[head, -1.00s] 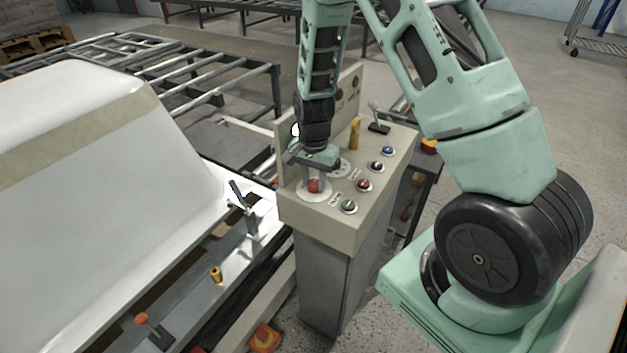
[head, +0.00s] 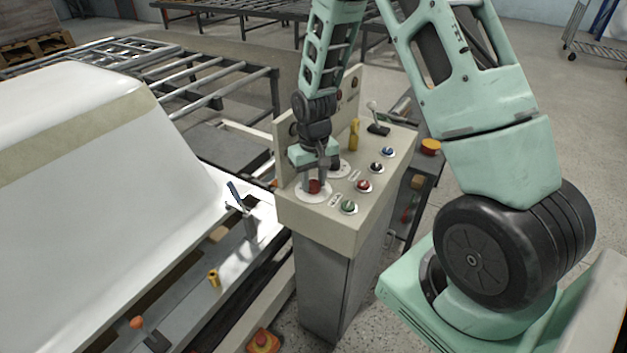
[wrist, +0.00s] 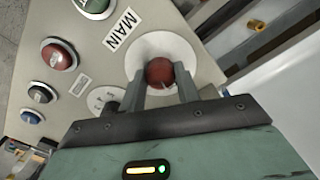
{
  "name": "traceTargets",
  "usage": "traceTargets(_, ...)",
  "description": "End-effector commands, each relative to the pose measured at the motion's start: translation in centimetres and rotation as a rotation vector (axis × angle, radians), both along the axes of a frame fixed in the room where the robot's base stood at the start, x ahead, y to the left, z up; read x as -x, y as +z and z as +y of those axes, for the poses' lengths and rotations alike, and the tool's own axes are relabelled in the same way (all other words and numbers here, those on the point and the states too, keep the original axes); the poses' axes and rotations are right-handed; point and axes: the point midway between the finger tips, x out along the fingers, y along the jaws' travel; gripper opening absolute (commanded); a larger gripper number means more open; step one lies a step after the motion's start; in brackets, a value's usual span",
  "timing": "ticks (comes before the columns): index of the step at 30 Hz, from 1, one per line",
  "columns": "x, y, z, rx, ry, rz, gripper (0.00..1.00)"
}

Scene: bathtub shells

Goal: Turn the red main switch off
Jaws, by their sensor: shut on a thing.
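The red main switch (head: 314,187) sits on a round white plate at the front left of the control box's top. In the wrist view the red knob (wrist: 159,72) stands beside the printed word MAIN (wrist: 121,30). My gripper (head: 316,180) points down over it from above. In the wrist view my gripper (wrist: 168,84) has one finger on each side of the knob and is shut on it. The fingers hide part of the knob and its plate. No position mark on the switch can be made out.
The control box (head: 325,222) also carries a green button (head: 348,207), a red button (head: 363,185), a black one (head: 376,167), a blue one (head: 388,151), a yellow lever (head: 354,135) and a joystick (head: 376,122). A large white tub shell (head: 80,190) stands at left.

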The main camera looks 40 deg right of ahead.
Motion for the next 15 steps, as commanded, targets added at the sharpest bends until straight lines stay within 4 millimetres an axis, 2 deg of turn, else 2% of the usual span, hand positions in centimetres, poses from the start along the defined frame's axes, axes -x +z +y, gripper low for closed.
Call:
traceTargets(6,-0.10,0.12,-0.08,0.000,0.156,-0.003,0.09)
traceTargets(15,-0.12,0.12,-0.13,0.001,0.287,-0.003,0.09)
